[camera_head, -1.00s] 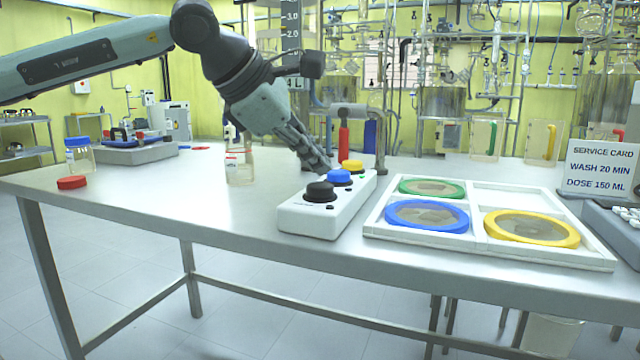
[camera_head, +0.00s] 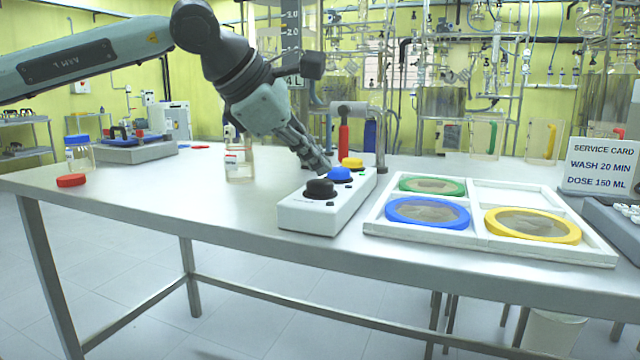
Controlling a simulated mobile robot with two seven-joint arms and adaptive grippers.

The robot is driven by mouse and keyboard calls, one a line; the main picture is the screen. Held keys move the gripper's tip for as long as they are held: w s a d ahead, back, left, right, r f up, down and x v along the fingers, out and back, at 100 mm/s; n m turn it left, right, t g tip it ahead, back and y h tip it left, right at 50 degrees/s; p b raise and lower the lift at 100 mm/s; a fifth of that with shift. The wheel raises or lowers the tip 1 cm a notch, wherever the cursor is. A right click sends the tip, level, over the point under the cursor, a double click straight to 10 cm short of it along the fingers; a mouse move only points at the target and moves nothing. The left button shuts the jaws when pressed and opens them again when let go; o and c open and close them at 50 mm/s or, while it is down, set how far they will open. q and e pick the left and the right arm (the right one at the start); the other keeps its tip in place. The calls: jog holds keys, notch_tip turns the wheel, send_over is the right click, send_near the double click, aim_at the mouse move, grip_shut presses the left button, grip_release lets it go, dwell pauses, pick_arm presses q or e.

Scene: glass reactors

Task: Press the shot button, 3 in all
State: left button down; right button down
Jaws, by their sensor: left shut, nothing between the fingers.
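A white button box (camera_head: 318,215) stands on the metal bench near its front edge. It carries a black button (camera_head: 320,189) at the near end, a blue button (camera_head: 340,174) in the middle and a yellow button (camera_head: 352,163) at the far end. No label naming the shot button can be read. My left gripper (camera_head: 325,168) is shut and empty, pointing down and to the right, with its tips just beside the blue button. Whether they touch it cannot be told. My right gripper is not in view.
A white tray (camera_head: 372,233) with green, blue and yellow rings lies right of the box. A service card (camera_head: 600,165) reads wash 20 min, dose 150 ml. The bench's left middle is clear.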

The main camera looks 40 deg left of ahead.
aim_at(316, 183)
pick_arm(q)
jog(key=shift+f+b, duration=0.45)
jog(key=shift+f, duration=0.2)
dwell(0.6)
jog(key=shift+r, duration=0.1)
jog(key=shift+r+p, duration=0.7)
jog(key=shift+r, duration=0.15)
jog(key=shift+r, duration=0.1)
notch_tip(316, 183, up, 5)
jog(key=p, duration=0.4)
jog(key=shift+s+f, duration=0.1)
jog(key=shift+f, duration=0.1)
dwell(0.7)
